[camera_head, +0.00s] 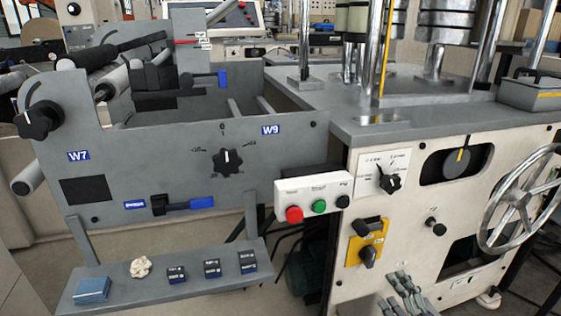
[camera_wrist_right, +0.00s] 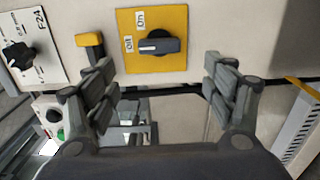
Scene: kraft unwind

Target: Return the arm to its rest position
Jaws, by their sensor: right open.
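My right gripper (camera_head: 404,296) shows at the bottom edge of the head view, in front of the cream machine, with its arm out of frame. In the right wrist view my right gripper (camera_wrist_right: 160,88) is open, its two fingers wide apart with nothing between them. The yellow switch plate (camera_wrist_right: 152,62) with its dark rotary knob (camera_wrist_right: 158,45) is beyond the fingertips, near the top of that view. Its labels read "Off" and "On". The gripper looks apart from the knob. The same yellow plate (camera_head: 354,250) shows above and left of the gripper in the head view. My left gripper is not in view.
The cream machine front (camera_head: 400,215) carries a handwheel (camera_head: 522,200) at the right. A white button box (camera_head: 312,196) with red, green and black buttons is left of the yellow plate. A grey shelf (camera_head: 205,286) with small items juts out at lower left.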

